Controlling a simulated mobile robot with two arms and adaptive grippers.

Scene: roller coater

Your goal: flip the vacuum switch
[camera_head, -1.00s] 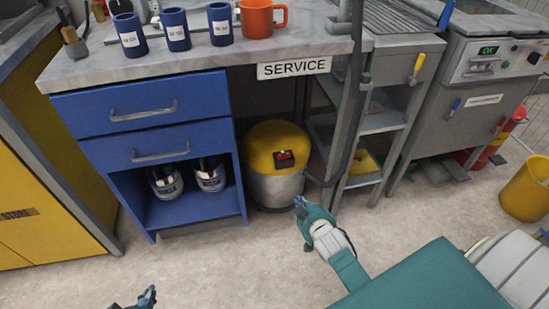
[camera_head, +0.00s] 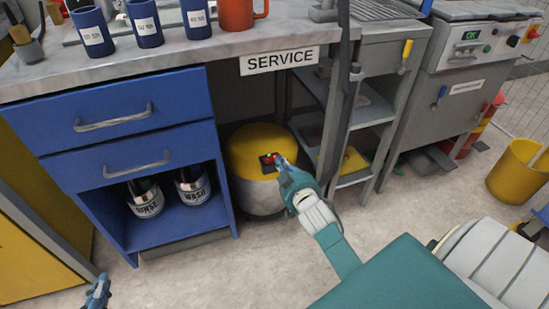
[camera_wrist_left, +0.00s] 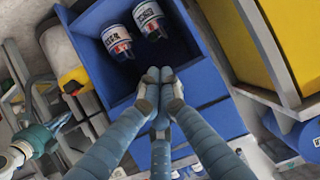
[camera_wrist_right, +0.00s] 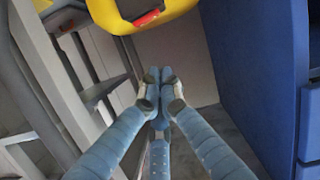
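The vacuum (camera_head: 255,145) has a yellow top and a grey metal drum and stands under the bench, right of the blue cabinet. Its red switch (camera_head: 268,161) sits on a black box on the yellow top. The switch also shows at the top edge of the right wrist view (camera_wrist_right: 148,17). My right gripper (camera_head: 284,167) is shut and empty, its tip just in front of the switch; I cannot tell whether it touches. In the right wrist view its fingertips (camera_wrist_right: 160,74) are together below the switch. My left gripper (camera_wrist_left: 159,74) is shut and empty, facing the cabinet's open shelf.
The blue cabinet (camera_head: 128,95) holds labelled cans (camera_head: 193,186) on its lower shelf. A grey shelf rack (camera_head: 385,75) and an upright post stand right of the vacuum. Mugs line the bench top (camera_head: 215,45). A yellow bucket (camera_head: 515,170) stands far right. The floor in front is open.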

